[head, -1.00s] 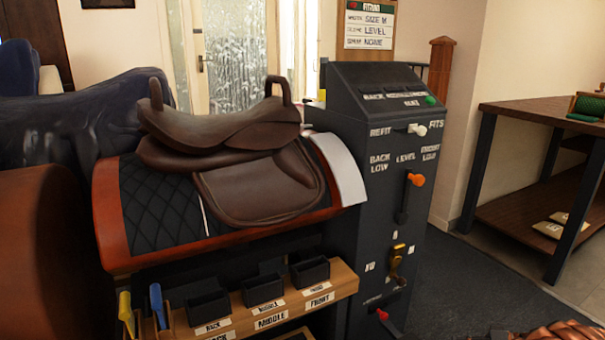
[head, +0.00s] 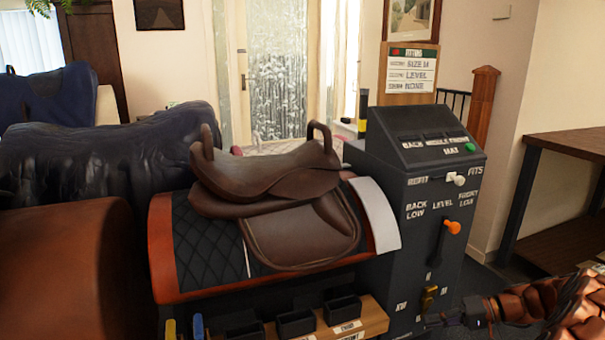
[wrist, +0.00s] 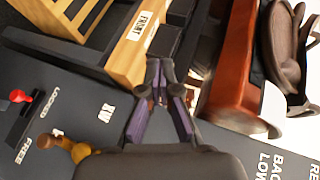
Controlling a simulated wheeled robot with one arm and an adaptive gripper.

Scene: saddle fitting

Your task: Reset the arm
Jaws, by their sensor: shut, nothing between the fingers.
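My gripper (head: 436,320) reaches in from the lower right of the head view, low in front of the dark control console (head: 400,255). In the wrist view my gripper (wrist: 158,80) has its purple-sided fingers brought together at the tips, with nothing held. Its tips appear near the wooden bin rack (wrist: 124,60) with the FRONT label; I cannot tell whether they touch it. The console's brass lever (wrist: 60,142) and red lever (wrist: 19,96) show at the left of the wrist view. The brown saddle (head: 270,185) sits on the quilted, red-edged stand (head: 160,250).
The console carries an orange-knobbed lever (head: 452,228) and a white-knobbed slider (head: 456,179). A wooden table (head: 575,143) stands at the right. Dark saddles fill the left side.

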